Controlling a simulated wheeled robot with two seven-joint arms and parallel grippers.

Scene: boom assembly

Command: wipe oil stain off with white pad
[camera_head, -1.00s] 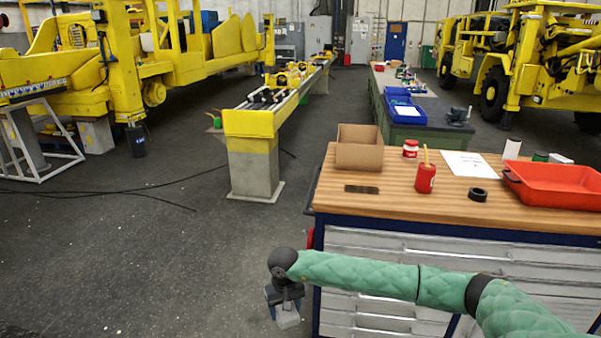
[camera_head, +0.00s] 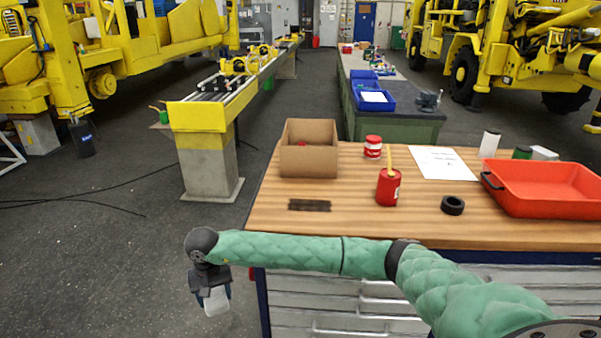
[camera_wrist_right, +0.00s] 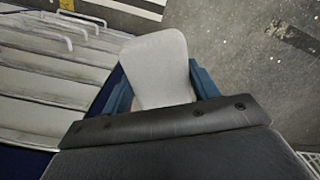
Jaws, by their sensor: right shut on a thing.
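The white pad (camera_head: 217,301) hangs below my right gripper (camera_head: 210,287), left of the bench and clear of its top. In the right wrist view the pad (camera_wrist_right: 160,65) sits between the two blue fingers of the gripper (camera_wrist_right: 161,90), which is shut on it. A dark, streaky rectangular patch (camera_head: 309,205), which looks like the oil stain, lies on the wooden bench top (camera_head: 350,225) near its front left. The pad is apart from it. My left gripper is not in view.
On the bench stand a cardboard box (camera_head: 309,165), a red can (camera_head: 388,190) with a stick, a red-and-white jar (camera_head: 373,147), a black ring (camera_head: 453,205), a paper sheet (camera_head: 442,162) and a red tray (camera_head: 550,190). Drawers (camera_head: 370,300) fill the bench front.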

